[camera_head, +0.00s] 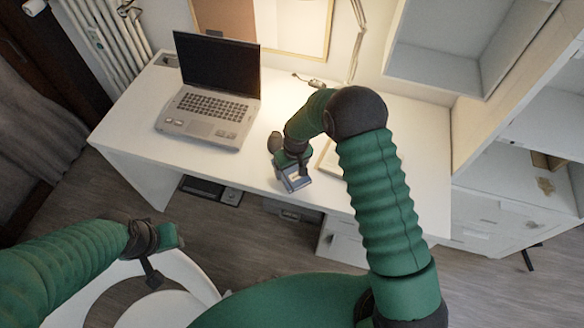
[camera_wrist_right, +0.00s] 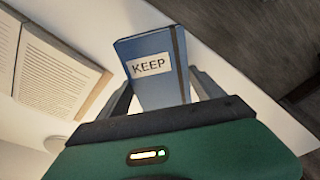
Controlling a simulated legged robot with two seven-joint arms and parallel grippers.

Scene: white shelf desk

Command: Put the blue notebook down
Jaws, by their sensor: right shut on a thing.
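The blue notebook (camera_wrist_right: 152,92) has a white "KEEP" label and a dark elastic band. My right gripper (camera_wrist_right: 163,92) is shut on it, with one finger along each side. In the head view the notebook (camera_head: 296,182) is small and partly hidden by the right gripper (camera_head: 291,172), near the front edge of the white desk (camera_head: 245,168). I cannot tell whether it touches the desk. My left gripper (camera_head: 158,262) is over the white chair, away from the desk; its finger opening is unclear.
An open laptop (camera_head: 208,115) stands on the desk's left part. An open book (camera_wrist_right: 58,72) lies on the desk beside the notebook, partly hidden by my right arm in the head view. A white chair (camera_head: 185,272) stands in front. White shelves (camera_head: 520,180) are at the right.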

